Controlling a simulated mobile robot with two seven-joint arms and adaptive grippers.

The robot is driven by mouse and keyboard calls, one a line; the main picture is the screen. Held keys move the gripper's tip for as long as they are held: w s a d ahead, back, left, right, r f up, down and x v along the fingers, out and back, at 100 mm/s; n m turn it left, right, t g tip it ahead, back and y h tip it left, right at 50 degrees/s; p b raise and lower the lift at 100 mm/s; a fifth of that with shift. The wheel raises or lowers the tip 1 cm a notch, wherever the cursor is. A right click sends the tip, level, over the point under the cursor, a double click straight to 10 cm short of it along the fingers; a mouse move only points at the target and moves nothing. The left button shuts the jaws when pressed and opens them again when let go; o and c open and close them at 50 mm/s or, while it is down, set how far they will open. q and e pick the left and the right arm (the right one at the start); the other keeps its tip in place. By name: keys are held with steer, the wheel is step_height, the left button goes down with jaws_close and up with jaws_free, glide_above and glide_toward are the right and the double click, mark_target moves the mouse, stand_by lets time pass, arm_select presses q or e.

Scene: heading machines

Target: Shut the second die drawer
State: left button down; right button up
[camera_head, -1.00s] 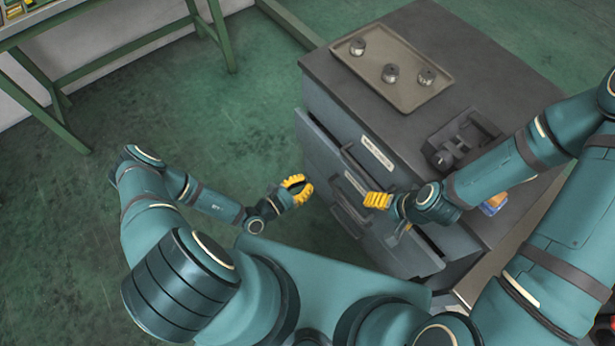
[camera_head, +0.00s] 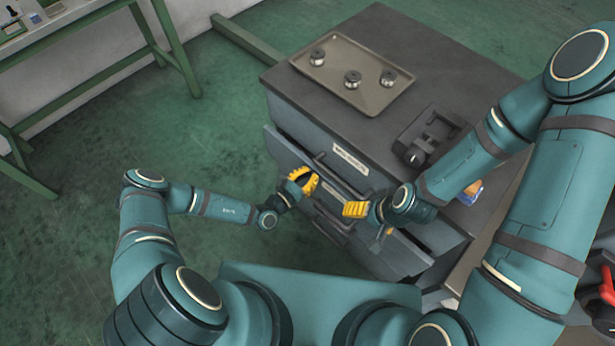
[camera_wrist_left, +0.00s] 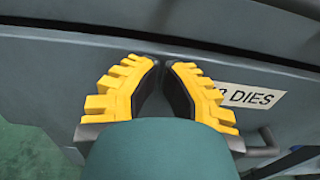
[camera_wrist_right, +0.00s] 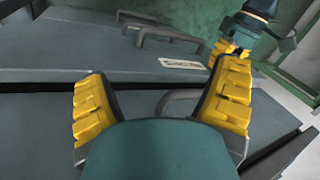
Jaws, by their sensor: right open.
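The grey die cabinet (camera_head: 300,92) stands right of centre. Its second drawer (camera_head: 277,147) is pulled partly out, its front standing off the cabinet face below the labelled top drawer (camera_head: 325,135). My left gripper (camera_head: 304,181) is at the drawer front, fingers together and holding nothing. In the left wrist view its fingertips (camera_wrist_left: 161,65) are close to a grey front with a label ending in "DIES" (camera_wrist_left: 250,96); contact is unclear. My right gripper (camera_head: 354,209) is open and empty near the cabinet front. In the right wrist view its fingers (camera_wrist_right: 155,90) are wide apart over grey drawer fronts.
A tray (camera_head: 338,90) with three metal dies sits on the cabinet top. A dark vise-like fixture (camera_head: 428,137) and a small blue-and-orange item (camera_head: 470,193) are nearer my right arm. A green bench (camera_head: 90,40) stands at upper left. The floor between is clear.

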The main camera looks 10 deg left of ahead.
arm_select(q)
steer(key=shift+w+d, duration=0.1)
steer(key=x, duration=0.4)
steer(key=shift+w, duration=0.1)
steer(key=shift+r, duration=0.1)
arm_select(e)
steer(key=shift+s+a, duration=0.1)
